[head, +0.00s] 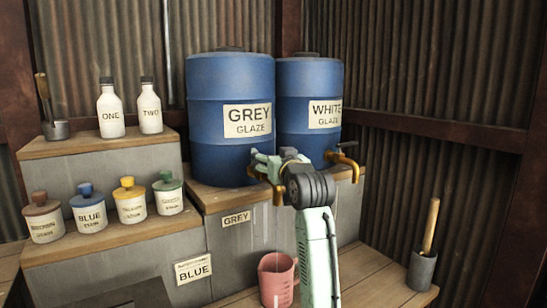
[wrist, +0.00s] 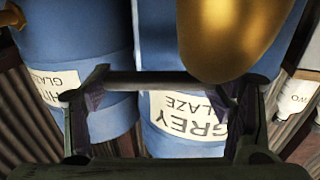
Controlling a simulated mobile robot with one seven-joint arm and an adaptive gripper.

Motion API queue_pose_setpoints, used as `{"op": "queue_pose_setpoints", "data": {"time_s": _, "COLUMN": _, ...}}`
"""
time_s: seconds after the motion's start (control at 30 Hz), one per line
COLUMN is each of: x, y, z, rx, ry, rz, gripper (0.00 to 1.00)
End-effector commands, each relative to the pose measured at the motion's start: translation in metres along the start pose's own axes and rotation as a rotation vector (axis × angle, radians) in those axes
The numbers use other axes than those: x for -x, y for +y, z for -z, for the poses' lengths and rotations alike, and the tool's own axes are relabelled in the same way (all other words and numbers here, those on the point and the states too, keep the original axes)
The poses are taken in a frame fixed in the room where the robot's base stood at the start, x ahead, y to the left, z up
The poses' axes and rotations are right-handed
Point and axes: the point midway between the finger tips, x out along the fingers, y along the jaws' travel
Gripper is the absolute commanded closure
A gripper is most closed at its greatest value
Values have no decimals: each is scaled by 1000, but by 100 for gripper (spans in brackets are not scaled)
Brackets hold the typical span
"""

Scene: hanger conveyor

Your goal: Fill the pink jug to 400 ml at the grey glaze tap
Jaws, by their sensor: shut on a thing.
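The pink jug (head: 268,285) stands upright on the low wooden ledge below the grey glaze barrel (head: 215,110), cut off by the bottom edge of the head view. Its level cannot be read; a pale vertical mark shows on it. The brass grey glaze tap (head: 278,196) is partly hidden behind my arm and also fills the top of the wrist view (wrist: 228,35). My gripper (head: 264,163) is at this tap. In the wrist view, its fingers are shut on the tap's dark handle bar (wrist: 150,84). I see no clear stream between spout and jug.
The white glaze barrel (head: 308,90) with its own tap (head: 345,160) stands to the right. Several lidded jars (head: 88,208) and two white bottles (head: 110,112) stand on the left steps. A grey pot with a wooden handle (head: 422,270) stands at the right.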

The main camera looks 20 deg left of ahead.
Motion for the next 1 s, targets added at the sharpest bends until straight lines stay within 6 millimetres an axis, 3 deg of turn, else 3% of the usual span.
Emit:
{"op": "queue_pose_setpoints", "data": {"time_s": 0.4, "x": 7, "y": -1, "z": 1, "rx": 2, "ry": 3, "rz": -198, "gripper": 74}}
{"op": "queue_pose_setpoints", "data": {"time_s": 0.93, "x": 8, "y": -1, "z": 1, "rx": 2, "ry": 2, "rz": -225, "gripper": 74}}
{"op": "queue_pose_setpoints", "data": {"time_s": 0.97, "x": 8, "y": -1, "z": 1, "rx": 2, "ry": 2, "rz": -225, "gripper": 22}}
{"op": "queue_pose_setpoints", "data": {"time_s": 1.0, "x": 8, "y": -1, "z": 1, "rx": 1, "ry": 2, "rz": -225, "gripper": 20}}
